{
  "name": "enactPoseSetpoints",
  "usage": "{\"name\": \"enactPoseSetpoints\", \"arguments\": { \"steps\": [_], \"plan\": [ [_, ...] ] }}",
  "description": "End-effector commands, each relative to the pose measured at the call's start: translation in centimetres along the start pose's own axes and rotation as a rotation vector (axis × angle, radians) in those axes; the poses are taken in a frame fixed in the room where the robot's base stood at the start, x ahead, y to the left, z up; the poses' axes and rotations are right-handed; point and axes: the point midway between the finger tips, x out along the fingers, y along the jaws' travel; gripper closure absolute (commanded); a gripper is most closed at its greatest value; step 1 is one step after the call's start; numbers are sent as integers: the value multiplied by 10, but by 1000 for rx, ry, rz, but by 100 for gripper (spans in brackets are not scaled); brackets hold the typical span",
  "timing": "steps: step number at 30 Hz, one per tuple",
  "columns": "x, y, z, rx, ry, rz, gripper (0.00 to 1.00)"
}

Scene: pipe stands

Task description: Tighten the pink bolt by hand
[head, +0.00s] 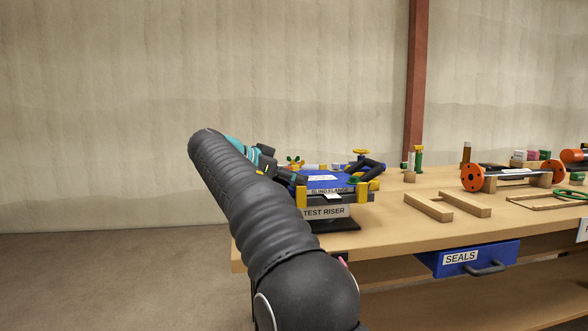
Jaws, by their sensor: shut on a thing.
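The test riser (325,211) stands on the left end of the bench, with its white label facing me. A blue blind flange (325,183) lies on top of it, with yellow clamps at its front corners. My gripper (291,177) is at the left edge of the flange, mostly behind my arm. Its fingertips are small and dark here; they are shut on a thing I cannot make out. I cannot pick out the pink bolt at the flange. A small pink spot (342,260) shows beside my arm below the bench edge; I cannot tell what it is.
Two wooden blocks (465,204) lie on the bench right of the riser. An orange-ended spool (472,177) rests on wooden supports further right. A blue drawer marked SEALS (462,257) sticks out under the bench front. A red-brown post (415,90) stands behind.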

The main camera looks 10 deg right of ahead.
Motion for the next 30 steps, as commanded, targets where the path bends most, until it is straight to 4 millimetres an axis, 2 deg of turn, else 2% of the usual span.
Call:
{"name": "enactPoseSetpoints", "arguments": {
  "steps": [17,18,20,21,30],
  "plan": [
    [1,0,3,8,-3,33,100],
    [2,0,3,8,-3,33,68],
    [1,0,3,8,-3,33,53],
    [1,0,3,8,-3,32,50],
    [-1,-1,2,9,-2,29,50]
  ]
}}
